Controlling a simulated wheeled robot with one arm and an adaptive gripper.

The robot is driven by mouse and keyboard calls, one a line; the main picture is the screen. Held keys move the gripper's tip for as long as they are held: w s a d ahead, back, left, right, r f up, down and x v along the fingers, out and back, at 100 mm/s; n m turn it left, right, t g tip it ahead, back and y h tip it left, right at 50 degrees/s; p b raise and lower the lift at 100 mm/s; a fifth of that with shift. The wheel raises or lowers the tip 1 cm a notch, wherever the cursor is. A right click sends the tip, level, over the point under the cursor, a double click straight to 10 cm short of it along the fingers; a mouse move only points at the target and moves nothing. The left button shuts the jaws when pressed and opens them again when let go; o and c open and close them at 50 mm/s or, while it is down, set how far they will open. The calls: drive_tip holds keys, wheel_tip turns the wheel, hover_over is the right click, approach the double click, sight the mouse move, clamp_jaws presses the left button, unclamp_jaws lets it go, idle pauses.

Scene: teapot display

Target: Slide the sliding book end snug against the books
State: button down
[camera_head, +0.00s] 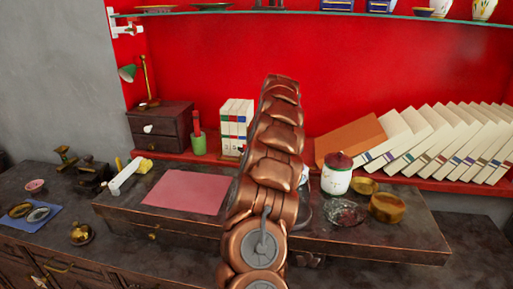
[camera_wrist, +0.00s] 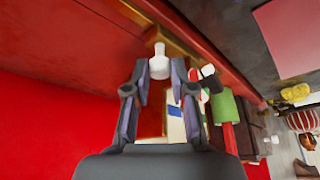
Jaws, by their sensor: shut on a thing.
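The upright books (camera_head: 236,120), pale with coloured labels, stand on the red ledge left of my arm in the head view. In the wrist view part of a pale book (camera_wrist: 176,130) with a blue label shows beyond the fingers. My gripper (camera_wrist: 160,78) is shut on the sliding book end, of which a white rounded knob (camera_wrist: 159,66) shows at the fingertips. A red-brown surface lies between the fingers; I cannot tell if it belongs to the book end. My arm hides the gripper in the head view, and the gap between book end and books is unclear.
A green cup (camera_head: 198,144) with a red item stands left of the books, beside a dark drawer box (camera_head: 160,125). An orange board (camera_head: 350,138) and several leaning books (camera_head: 440,140) fill the ledge at right. A lidded white jar (camera_head: 336,178) stands close to my arm.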

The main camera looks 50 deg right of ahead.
drive_tip(key=shift+w+a, duration=0.1)
drive_tip(key=c, duration=1)
unclamp_jaws()
drive_tip(key=v, duration=1.2)
